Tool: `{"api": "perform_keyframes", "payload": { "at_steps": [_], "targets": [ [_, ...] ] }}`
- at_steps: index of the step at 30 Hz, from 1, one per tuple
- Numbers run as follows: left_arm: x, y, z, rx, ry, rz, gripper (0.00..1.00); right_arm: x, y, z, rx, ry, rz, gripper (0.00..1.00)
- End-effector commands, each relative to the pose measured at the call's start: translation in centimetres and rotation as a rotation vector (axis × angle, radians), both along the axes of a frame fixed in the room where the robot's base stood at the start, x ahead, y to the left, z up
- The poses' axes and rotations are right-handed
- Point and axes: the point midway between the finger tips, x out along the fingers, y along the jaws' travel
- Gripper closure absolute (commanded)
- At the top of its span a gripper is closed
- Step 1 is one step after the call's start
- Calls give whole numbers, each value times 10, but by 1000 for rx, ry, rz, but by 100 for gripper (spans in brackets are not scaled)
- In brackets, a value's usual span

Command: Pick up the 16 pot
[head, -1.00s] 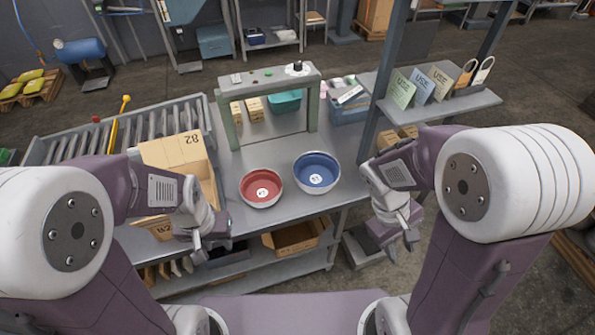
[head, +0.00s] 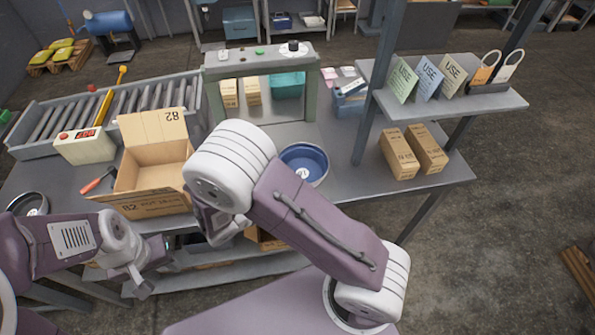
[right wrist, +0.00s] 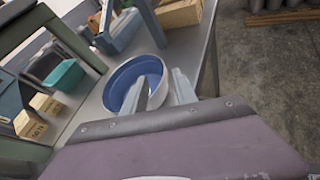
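The blue pot (head: 303,162) stands on the bench with its right part showing in the head view; my right arm covers its left side. No number on it can be read. It also shows in the right wrist view (right wrist: 117,92), behind the fingers. My right gripper (right wrist: 162,92) is open there, one finger across the pot's opening and one by its rim; contact cannot be told. In the head view it is mostly hidden by my arm. The red pot is not in view now. My left gripper (head: 152,268) is open and empty at the bench's front edge.
An open cardboard box (head: 152,200) marked 82 stands left of my right arm. A dark round pot (head: 30,205) is at the far left. A green frame (head: 262,60) stands behind the blue pot. Small boxes (head: 398,153) and a shelf post (head: 368,125) are to the right.

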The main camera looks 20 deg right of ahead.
Motion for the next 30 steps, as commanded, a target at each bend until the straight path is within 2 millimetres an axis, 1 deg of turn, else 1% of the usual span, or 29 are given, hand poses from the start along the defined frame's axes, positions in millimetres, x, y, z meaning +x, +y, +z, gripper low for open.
{"api": "perform_keyframes", "payload": {
  "at_steps": [2, 3, 9, 15, 21, 24, 30],
  "targets": [
    [0, 0, 0, 0, 0, 0, 64, 0, 1, 0, 1, -1, 3, 66],
    [0, 0, 1, 0, 0, 0, 64, 1, -2, 0, 1, 0, 1, 66],
    [0, 0, 4, 0, 0, 0, 64, 9, -29, -11, 0, 1, -2, 66],
    [0, 0, 5, 0, 0, 0, 64, 12, -37, -16, 2, 0, 0, 66],
    [0, 0, 11, 0, 0, 0, 64, 21, -68, -33, 0, 2, -5, 66],
    [0, 0, 11, 0, 0, 0, 64, 25, -77, -37, 3, 0, -4, 66],
    [0, 0, 11, 0, 0, 0, 64, 26, -78, -38, 3, -1, 1, 66]
  ]
}}
